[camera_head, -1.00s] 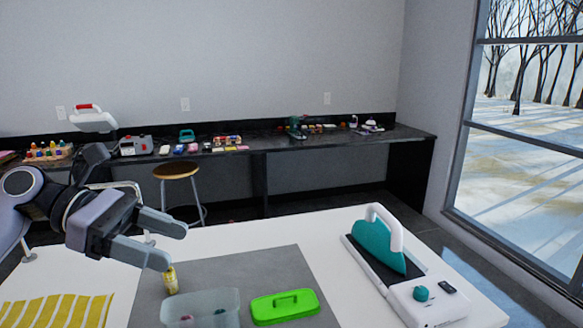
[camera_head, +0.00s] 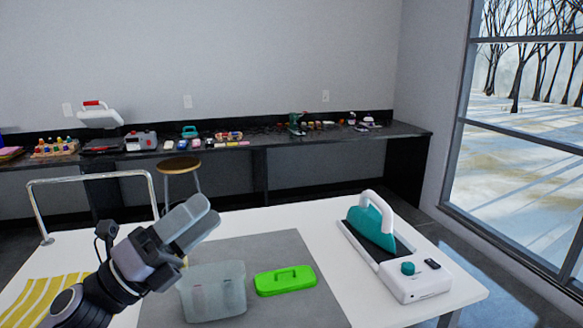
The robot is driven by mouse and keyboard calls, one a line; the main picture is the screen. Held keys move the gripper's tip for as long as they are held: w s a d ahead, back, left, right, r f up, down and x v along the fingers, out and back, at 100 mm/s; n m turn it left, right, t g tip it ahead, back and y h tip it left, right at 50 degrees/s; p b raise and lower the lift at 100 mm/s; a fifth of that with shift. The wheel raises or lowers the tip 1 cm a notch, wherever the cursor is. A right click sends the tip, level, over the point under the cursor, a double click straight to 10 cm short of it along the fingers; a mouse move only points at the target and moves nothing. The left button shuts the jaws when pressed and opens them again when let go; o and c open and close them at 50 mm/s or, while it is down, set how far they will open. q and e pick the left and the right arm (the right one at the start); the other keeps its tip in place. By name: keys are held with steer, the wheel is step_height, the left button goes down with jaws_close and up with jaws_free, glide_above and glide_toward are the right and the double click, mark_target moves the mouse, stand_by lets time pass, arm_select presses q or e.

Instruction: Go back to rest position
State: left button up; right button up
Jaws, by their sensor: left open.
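My left gripper (camera_head: 190,222) is raised above the left part of the white table, in front of and left of the clear plastic box. Its two grey fingers point up and to the right, and nothing shows between them. It is open. My right gripper is out of the picture. The clear box (camera_head: 213,292) stands on the grey mat (camera_head: 272,246). The green lid (camera_head: 286,281) with its handle lies flat on the mat, right of the box. A small yellow piece shows behind the gripper, mostly hidden.
A white and teal iron-like machine (camera_head: 385,247) stands on the right of the table (camera_head: 330,213). Yellow striped cloth (camera_head: 42,297) lies at the left. A metal rail (camera_head: 95,178) rises at the back left. A stool (camera_head: 179,166) and a cluttered black bench (camera_head: 270,142) stand behind.

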arm_select(q)
steer(key=s+a+f+n+t+y, duration=0.15)
steer(key=a+f+n+y, duration=0.35)
steer(key=f+n+y, duration=0.7)
steer(key=s+a+f+n+t+y, duration=0.15)
steer(key=a+f+n+y, duration=0.5)
steer(key=n, duration=0.85)
steer(key=s+d+f+n+g, duration=0.1)
steer(key=s+f+n+g, duration=0.3)
steer(key=s+f+g, duration=0.5)
steer(key=s+d+f+n+g, duration=0.1)
steer(key=s+f+n+g, duration=0.45)
steer(key=s, duration=0.85)
steer(key=w+d+f+m+t+b, duration=0.1)
steer(key=w+f+t, duration=0.2)
steer(key=f, duration=0.3)
steer(key=w+d+f+m+t+h+b, duration=0.1)
steer(key=w+f+t, duration=0.2)
steer(key=f+t, duration=0.3)
steer(key=shift+w+d+f+b, duration=0.15)
steer(key=shift+d+f+b, duration=0.15)
steer(key=shift+f, duration=0.3)
